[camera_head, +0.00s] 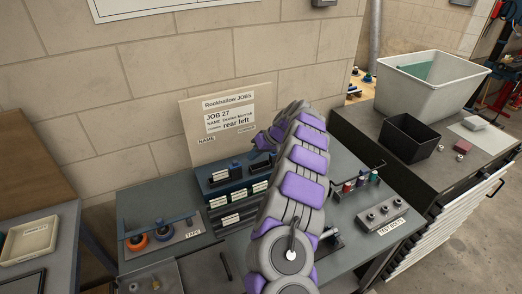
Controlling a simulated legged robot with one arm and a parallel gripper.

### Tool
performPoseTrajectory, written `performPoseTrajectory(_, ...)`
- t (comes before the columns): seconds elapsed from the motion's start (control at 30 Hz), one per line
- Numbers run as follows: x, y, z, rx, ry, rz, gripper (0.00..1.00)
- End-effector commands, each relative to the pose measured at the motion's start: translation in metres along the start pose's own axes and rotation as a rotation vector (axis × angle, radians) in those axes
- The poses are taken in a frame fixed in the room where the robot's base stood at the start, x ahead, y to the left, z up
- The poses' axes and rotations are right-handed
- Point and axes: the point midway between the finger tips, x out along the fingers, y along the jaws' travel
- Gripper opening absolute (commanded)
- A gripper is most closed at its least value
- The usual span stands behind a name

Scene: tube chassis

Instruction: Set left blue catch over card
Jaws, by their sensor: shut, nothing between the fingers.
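A blue unit (205,190) with several white cards in its slots stands on the grey bench, below the job board. A white card (230,219) shows low on its front. Small dark and blue parts sit along its top, but the left blue catch is too small to tell apart. My purple and grey arm crosses in front of the unit's right side and hides part of it. My gripper (264,143) is at the arm's far end, above the unit's upper right. It is small and partly hidden by the arm, shut and empty.
A tape holder (178,238) with orange and blue rolls is left of the unit. A block labelled for test bolts (382,214) and several coloured bottles stand right. A black bin (407,138) and pale crate (432,82) are on the right cabinet. The job board (232,115) stands behind.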

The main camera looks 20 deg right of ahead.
Motion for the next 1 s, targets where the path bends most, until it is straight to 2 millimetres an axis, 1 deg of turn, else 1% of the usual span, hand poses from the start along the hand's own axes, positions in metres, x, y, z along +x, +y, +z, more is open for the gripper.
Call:
performPoseTrajectory(0.03,0.001,-0.006,-0.001,-0.001,0.003,-0.002,0.0)
performPoseTrajectory(0.2,0.009,-0.023,0.0,-0.003,0.001,-0.004,0.0)
performPoseTrajectory(0.3,0.012,-0.029,-0.001,-0.001,0.002,-0.001,0.0)
performPoseTrajectory(0.5,0.015,-0.034,-0.001,-0.001,0.003,0.002,0.0)
performPoseTrajectory(0.83,0.016,-0.034,-0.001,-0.001,0.002,0.002,0.0)
performPoseTrajectory(1.0,0.021,-0.045,0.0,-0.001,-0.002,-0.004,0.0)
